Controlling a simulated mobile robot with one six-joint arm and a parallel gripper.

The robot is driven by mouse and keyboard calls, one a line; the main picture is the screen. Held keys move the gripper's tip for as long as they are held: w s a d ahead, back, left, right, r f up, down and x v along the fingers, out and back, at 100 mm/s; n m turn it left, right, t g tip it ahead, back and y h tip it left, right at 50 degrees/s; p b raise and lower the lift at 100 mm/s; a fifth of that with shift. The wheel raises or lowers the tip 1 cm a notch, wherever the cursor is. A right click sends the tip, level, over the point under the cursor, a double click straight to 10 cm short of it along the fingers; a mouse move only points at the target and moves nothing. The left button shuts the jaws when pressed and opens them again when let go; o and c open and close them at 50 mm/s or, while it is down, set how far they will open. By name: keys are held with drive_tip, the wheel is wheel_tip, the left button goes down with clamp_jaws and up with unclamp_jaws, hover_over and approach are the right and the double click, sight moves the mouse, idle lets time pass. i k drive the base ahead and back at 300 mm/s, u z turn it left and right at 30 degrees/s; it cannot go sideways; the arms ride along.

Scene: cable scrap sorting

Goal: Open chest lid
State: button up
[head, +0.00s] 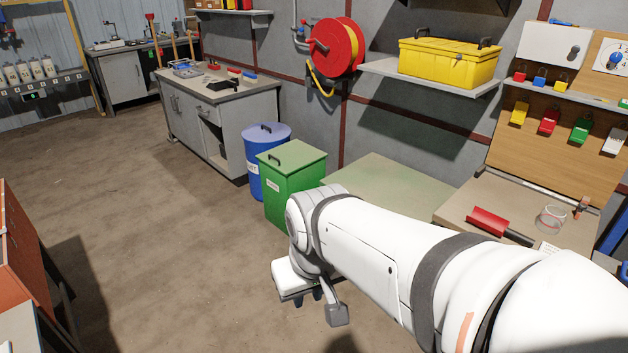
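A yellow chest (447,65) sits on a wall shelf at the upper right. Its lid is down, with dark handles on top and a small lock-like part on its front. My gripper (308,299) is at the end of my white arm, low in the middle of the picture and well apart from the chest. It hangs over the floor in front of the green bin. Its fingers are small and partly hidden by my wrist, so I cannot tell whether they are open or shut.
The wall shelf (397,74) juts out under the chest. A green lidded bin (290,196) and a blue drum (253,172) stand near my wrist. A workbench (455,212) holds a red scoop (487,220) and a glass jar (550,218). Open floor (150,215) lies to the left.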

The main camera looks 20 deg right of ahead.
sight(382, 182)
drive_tip(key=z, duration=0.35)
drive_tip(key=i, duration=1.75)
drive_tip(key=z, duration=0.75)
drive_tip(key=k, duration=0.75)
drive_tip(key=z, duration=0.2)
drive_tip(key=i, duration=0.85)
drive_tip(key=u, duration=0.1)
